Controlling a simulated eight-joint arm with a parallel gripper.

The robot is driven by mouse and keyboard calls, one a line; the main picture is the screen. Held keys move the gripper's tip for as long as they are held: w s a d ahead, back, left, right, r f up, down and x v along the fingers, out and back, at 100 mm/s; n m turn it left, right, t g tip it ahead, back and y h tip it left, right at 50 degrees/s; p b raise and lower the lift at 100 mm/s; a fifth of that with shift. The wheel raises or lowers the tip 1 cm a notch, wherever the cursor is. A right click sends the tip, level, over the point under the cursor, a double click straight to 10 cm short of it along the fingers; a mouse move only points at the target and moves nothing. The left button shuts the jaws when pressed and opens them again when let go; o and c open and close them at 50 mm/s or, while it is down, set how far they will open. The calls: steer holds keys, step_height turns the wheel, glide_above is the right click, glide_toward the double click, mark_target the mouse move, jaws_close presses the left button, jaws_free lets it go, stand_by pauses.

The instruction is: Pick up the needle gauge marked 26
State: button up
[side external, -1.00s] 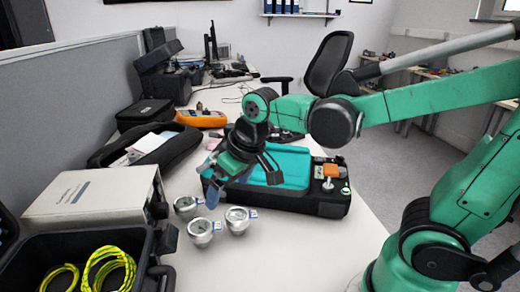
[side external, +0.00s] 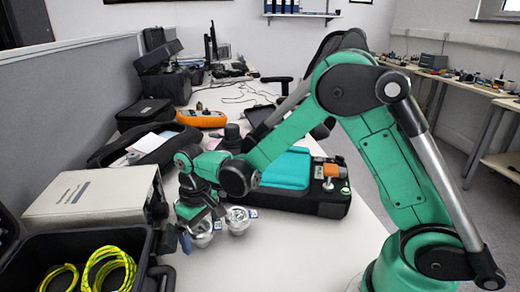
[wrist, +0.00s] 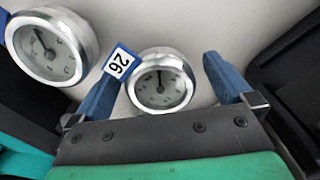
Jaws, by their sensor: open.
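The needle gauge marked 26 (wrist: 161,82) is a round silver dial with a white face. Its white, blue-edged tag (wrist: 120,62) reads 26. In the wrist view the gauge lies between the two blue fingertips of my gripper (wrist: 164,88), which is open. The left finger is close to the tag; I cannot tell whether they touch. In the side view my gripper (side external: 202,226) points down over a silver gauge (side external: 203,240) that it partly covers.
A second gauge (wrist: 50,46) sits left of the marked one in the wrist view. Another gauge (side external: 238,221) stands just right of my gripper in the side view. A black case with a teal top (side external: 285,172) and a beige box (side external: 92,198) flank the area. Bare white table (side external: 260,262) lies in front.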

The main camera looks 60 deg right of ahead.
mark_target(201, 227)
steer(key=shift+f, duration=0.7)
jaws_close()
steer(key=shift+r, duration=0.2)
step_height(201, 227, up, 24)
steer(key=shift+f, duration=0.15)
stand_by(0.5)
